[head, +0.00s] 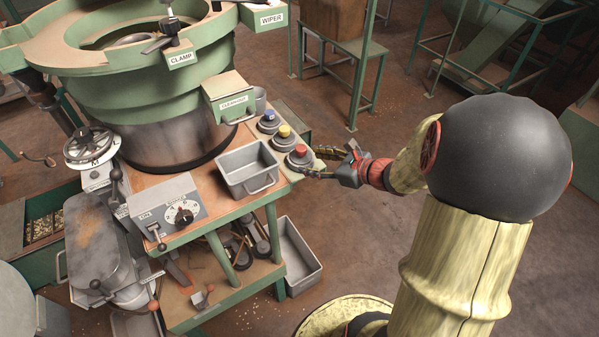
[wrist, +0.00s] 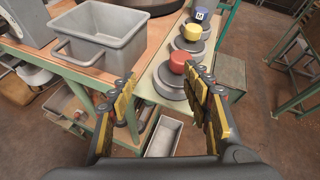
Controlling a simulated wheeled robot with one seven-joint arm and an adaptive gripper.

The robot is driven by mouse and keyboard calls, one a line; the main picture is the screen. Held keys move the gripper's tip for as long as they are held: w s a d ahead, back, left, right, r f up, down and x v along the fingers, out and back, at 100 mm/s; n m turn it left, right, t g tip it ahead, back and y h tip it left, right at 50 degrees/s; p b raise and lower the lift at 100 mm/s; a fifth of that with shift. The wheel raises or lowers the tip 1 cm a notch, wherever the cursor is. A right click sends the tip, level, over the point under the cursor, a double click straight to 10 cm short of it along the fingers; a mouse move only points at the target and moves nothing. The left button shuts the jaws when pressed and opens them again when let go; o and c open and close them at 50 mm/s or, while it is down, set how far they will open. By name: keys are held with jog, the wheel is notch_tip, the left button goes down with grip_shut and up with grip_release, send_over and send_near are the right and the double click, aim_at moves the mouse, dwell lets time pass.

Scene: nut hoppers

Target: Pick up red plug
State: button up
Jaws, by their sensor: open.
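The red plug (head: 300,149) is a short red cap on a dark round base, nearest me in a row on a pale green ledge. It also shows in the wrist view (wrist: 180,62), between and just beyond my fingertips. My gripper (head: 318,163) is open, its fingers pointing left toward the red plug. In the wrist view, the gripper (wrist: 163,88) has its two yellow-and-black fingers spread apart with nothing between them. The right fingertip overlaps the edge of the red plug's base in that view; I cannot tell if they touch.
A yellow plug (head: 284,131) and a blue plug (head: 268,115) stand behind the red one on the ledge. A grey bin (head: 247,167) sits left of them on the table. Another grey bin (head: 299,256) stands low beside the table.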

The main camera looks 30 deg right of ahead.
aim_at(302, 148)
jog(key=w, duration=0.2)
jog(key=w+f+m+p, duration=0.1)
jog(key=w, duration=0.2)
jog(key=w+m, duration=0.1)
jog(key=w, duration=0.2)
jog(key=shift+w+d+f+t+p, duration=0.2)
jog(key=shift+f+t+p, duration=0.15)
jog(key=shift+f+t, duration=0.05)
grip_shut()
dwell(0.6)
